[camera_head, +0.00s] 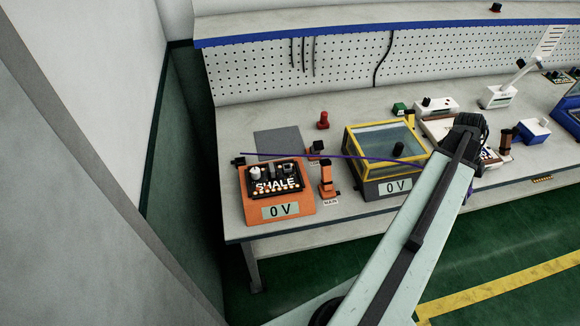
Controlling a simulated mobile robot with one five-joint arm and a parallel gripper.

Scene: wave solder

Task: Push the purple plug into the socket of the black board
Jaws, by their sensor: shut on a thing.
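The black board (276,179), lettered SHALE, lies on an orange test fixture (246,204) at the left of the bench. Its socket is too small to make out. A purple cable (345,156) runs from the fixture's back left, above the board and across the yellow-framed box, to behind my arm. My gripper (468,134) is at the end of my arm, right of the yellow-framed box and well away from the board. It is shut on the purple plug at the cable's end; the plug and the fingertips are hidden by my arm.
The yellow-framed box (350,138) stands between the board and my gripper. An orange lever clamp (327,178) stands just right of the fixture, and a red post (323,120) behind it. A grey mat (278,139) lies behind the board. The bench's left end is clear.

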